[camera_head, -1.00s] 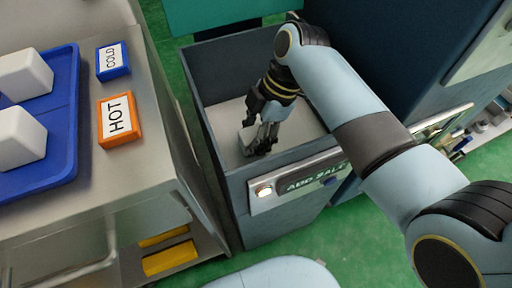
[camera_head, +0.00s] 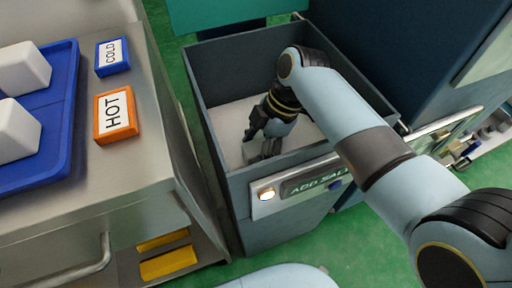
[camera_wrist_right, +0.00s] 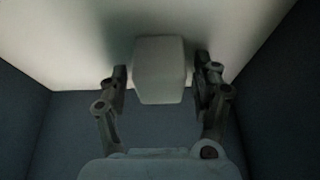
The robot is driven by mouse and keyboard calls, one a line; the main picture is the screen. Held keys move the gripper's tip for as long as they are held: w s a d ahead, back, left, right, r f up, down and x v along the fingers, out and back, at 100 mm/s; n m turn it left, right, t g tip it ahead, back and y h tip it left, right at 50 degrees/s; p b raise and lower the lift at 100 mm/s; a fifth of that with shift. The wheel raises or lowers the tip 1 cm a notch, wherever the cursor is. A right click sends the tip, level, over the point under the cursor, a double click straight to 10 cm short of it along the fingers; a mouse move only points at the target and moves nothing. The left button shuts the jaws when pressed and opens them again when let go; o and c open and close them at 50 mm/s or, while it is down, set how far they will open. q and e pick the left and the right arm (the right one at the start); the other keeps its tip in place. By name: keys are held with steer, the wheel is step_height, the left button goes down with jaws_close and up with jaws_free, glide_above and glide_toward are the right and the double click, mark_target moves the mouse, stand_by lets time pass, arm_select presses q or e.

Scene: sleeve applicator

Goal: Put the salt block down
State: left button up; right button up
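The salt block (camera_wrist_right: 160,70) is a pale, box-shaped block in the right wrist view. It appears to rest on the light floor inside the dark blue-grey bin (camera_head: 275,225) with the "ADD SALT" panel. My right gripper (camera_head: 261,146) reaches down into this bin. In the right wrist view its two fingers (camera_wrist_right: 160,92) stand on either side of the block, with a narrow gap on each side, so it is open around the block. In the head view the fingers partly hide the block. My left gripper is not in view.
A metal counter (camera_head: 120,180) on the left carries a blue tray (camera_head: 66,110) with white blocks, plus an orange HOT sign (camera_head: 116,114) and a blue COLD sign (camera_head: 112,56). The bin walls surround my right gripper. Much of the bin floor is bare.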

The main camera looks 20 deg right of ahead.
steer(key=p+v, duration=0.4)
steer(key=v, duration=0.8)
steer(key=shift+r, duration=0.1)
